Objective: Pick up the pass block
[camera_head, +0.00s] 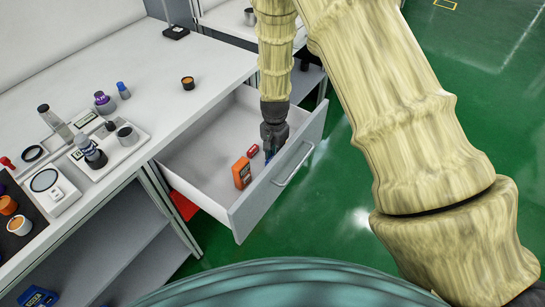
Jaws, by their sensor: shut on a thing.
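My gripper (270,152) reaches down into an open white drawer (200,152), near its front wall. It is shut on a small blue object (268,157), mostly hidden by the fingers. I cannot tell for certain whether this is the pass block. A small red object (253,151) lies just left of the gripper. An orange box (242,173) with a dark face stands in the drawer, nearer to me.
The drawer's front panel with its handle (295,167) is close to the right of my gripper. A white counter (165,85) beside the drawer bears a small dark cup (188,83), a purple-capped bottle (104,102) and trays of items. Green floor lies open at right.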

